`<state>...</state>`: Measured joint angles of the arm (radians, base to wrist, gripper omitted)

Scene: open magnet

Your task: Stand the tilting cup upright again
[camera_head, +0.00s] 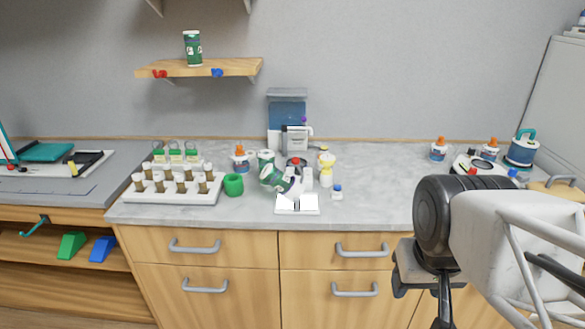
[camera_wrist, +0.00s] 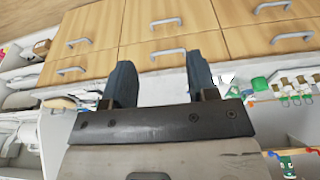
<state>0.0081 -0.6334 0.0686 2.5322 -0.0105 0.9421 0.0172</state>
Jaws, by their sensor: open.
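The tilting cup (camera_head: 271,177), green and white, leans to one side on the counter among a cluster of small items. It appears to rest against a white item; the exact contact is too small to tell. Another green-and-white cup (camera_head: 265,157) is just behind it. My gripper (camera_wrist: 160,82) is open and empty in the wrist view, its two dark fingers well apart. In the head view my arm is at the front right, away from the tilting cup. The wrist view is upside down, and the cup is not clear there.
A white pad (camera_head: 297,207) lies in front. A yellow-and-white bottle (camera_head: 326,165) is to the right. The counter's (camera_head: 385,190) right middle is clear. A shelf (camera_head: 200,68) hangs above.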

